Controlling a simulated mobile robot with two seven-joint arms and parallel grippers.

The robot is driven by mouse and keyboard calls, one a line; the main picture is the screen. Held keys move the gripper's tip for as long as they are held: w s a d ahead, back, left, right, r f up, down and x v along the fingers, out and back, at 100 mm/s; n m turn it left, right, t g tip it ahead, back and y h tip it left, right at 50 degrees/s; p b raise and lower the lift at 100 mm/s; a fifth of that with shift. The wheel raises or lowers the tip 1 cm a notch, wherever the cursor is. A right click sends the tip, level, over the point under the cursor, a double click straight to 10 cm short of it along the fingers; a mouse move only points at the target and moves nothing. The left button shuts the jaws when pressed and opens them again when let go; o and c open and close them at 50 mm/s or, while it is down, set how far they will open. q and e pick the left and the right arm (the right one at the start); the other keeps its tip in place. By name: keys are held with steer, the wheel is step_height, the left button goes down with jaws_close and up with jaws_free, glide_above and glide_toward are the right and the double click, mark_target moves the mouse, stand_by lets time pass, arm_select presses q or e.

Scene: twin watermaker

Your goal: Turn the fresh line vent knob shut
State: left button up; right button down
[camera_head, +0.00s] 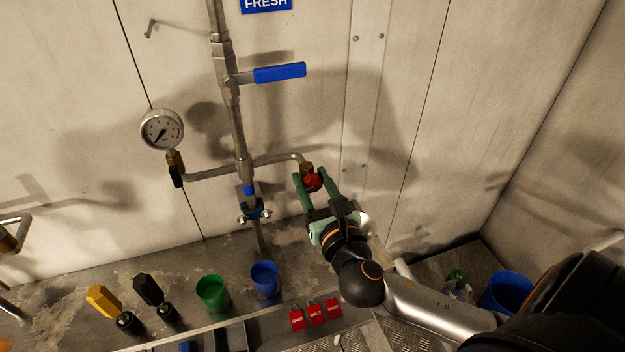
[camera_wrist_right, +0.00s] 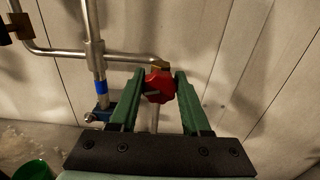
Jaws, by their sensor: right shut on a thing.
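The red vent knob (camera_head: 313,182) sits at the end of a short side pipe branching right from the fresh line (camera_head: 236,120). My right gripper (camera_head: 312,180) is shut on the knob, one green finger on each side of it. In the right wrist view the knob (camera_wrist_right: 159,86) shows between the two green fingertips (camera_wrist_right: 159,80), below a brass fitting. The knob's turn position cannot be told. My left gripper is not in view.
A blue lever handle (camera_head: 279,73) and a pressure gauge (camera_head: 162,130) are on the pipework. Below stand a green cup (camera_head: 212,293), a blue cup (camera_head: 265,279) and red SHUT tags (camera_head: 315,314). A blue bucket (camera_head: 508,293) stands at the right.

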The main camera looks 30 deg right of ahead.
steer(key=shift+r+m, duration=0.1)
steer(key=shift+m, duration=0.7)
steer(key=shift+c, duration=2)
jaws_free()
